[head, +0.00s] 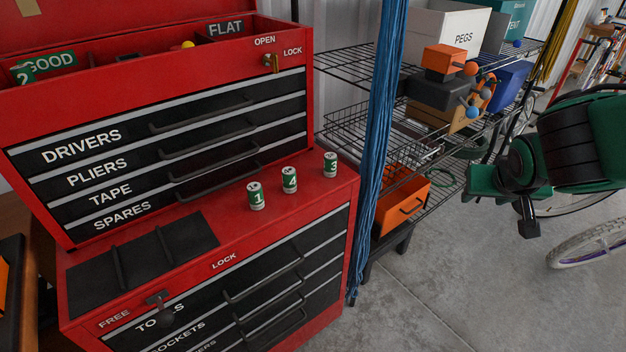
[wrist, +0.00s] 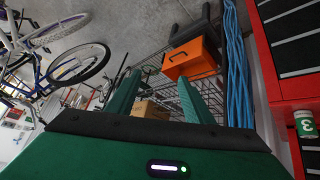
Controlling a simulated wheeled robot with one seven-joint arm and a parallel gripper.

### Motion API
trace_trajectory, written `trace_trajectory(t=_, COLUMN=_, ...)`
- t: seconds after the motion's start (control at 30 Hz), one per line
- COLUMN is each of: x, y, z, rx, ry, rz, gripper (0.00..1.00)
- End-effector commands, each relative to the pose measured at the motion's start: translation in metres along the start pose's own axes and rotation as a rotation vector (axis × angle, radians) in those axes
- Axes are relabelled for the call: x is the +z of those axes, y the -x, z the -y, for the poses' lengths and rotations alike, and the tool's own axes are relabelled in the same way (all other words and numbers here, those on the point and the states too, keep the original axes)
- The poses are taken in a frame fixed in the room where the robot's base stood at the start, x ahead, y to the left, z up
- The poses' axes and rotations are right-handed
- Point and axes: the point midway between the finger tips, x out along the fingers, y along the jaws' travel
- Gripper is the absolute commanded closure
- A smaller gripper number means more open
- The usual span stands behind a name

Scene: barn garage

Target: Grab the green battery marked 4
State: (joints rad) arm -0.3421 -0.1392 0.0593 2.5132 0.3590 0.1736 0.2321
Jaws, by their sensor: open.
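The green battery marked 4 (head: 289,180) stands upright on the red ledge of the tool chest in the head view. It is the middle one of three, between the battery marked 1 (head: 256,196) on the left and the battery marked 3 (head: 330,164) on the right. My gripper is at the right of the head view, well away from the batteries, over the floor beside the rack. In the wrist view my gripper (wrist: 158,88) has its two green fingers apart with nothing between them. The battery marked 3 (wrist: 305,124) shows at the right edge there.
Blue cords (head: 375,160) hang between the chest and the wire rack (head: 345,68). The rack holds an orange toolbox (head: 402,204) and a PEGS bin (head: 447,32). A bin labelled GOOD (head: 50,62) tops the chest, with a green item marked 2 in it.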

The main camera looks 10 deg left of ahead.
Motion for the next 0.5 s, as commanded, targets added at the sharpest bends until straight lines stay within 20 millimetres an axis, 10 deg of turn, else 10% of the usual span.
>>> trace_trajectory(t=0.3, x=-0.024, y=0.028, z=0.260, rx=-0.386, ry=0.268, rz=-0.389, gripper=0.53)
trace_trajectory(t=0.5, x=0.001, y=0.070, z=0.357, rx=-0.586, ry=0.333, rz=-0.513, gripper=0.53)
